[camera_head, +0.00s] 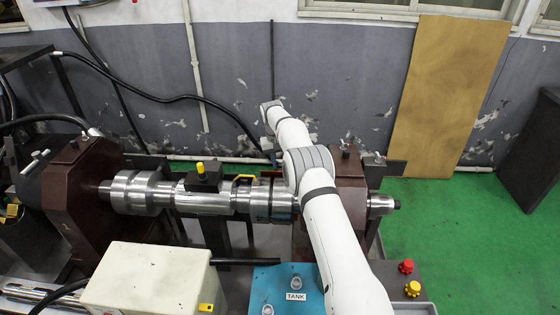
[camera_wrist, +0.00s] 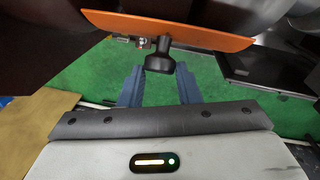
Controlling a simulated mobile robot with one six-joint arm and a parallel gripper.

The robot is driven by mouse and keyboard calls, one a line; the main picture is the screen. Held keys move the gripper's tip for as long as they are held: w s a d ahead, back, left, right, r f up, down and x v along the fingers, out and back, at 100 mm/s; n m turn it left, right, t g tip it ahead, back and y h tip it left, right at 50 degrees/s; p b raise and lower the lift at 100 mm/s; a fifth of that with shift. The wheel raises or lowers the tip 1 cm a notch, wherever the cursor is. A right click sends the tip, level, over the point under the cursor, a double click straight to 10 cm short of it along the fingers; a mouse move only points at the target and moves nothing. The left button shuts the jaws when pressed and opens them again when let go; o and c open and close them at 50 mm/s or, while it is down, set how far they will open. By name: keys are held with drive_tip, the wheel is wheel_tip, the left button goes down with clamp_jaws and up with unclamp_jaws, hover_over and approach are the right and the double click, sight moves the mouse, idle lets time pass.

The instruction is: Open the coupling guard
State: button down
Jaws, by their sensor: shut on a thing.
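In the wrist view an orange panel (camera_wrist: 190,32), which looks like the coupling guard, runs tilted across the top. A black knob-like handle (camera_wrist: 160,57) hangs below its edge beside a small metal fitting. My gripper (camera_wrist: 160,70) has its two blue-grey fingers on either side of this handle and is shut on it. In the head view my white arm reaches over the shaft assembly (camera_head: 205,198) toward the wall. I cannot tell how far the guard is open.
Brown housings (camera_head: 82,200) stand at the shaft's ends. A cream box (camera_head: 150,280) and a blue TANK block (camera_head: 262,283) sit in front. Red (camera_head: 406,266) and yellow (camera_head: 412,289) knobs are at right. A brown board (camera_head: 445,95) leans on the wall. Green floor (camera_head: 450,230) is clear at right.

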drive_tip(key=shift+w+d+r, duration=0.15)
drive_tip(key=shift+w+d, duration=0.05)
drive_tip(key=shift+d, duration=0.2)
drive_tip(key=c, duration=1.2)
unclamp_jaws()
drive_tip(key=shift+c, duration=0.2)
drive_tip(key=shift+o, duration=0.7)
drive_tip(key=shift+s+a, duration=0.1)
drive_tip(key=shift+a, duration=0.15)
drive_tip(key=r, duration=0.5)
drive_tip(key=a+r+b, duration=0.1)
drive_tip(key=r, duration=0.1)
drive_tip(key=shift+s+r, duration=0.1)
drive_tip(key=shift+r, duration=0.2)
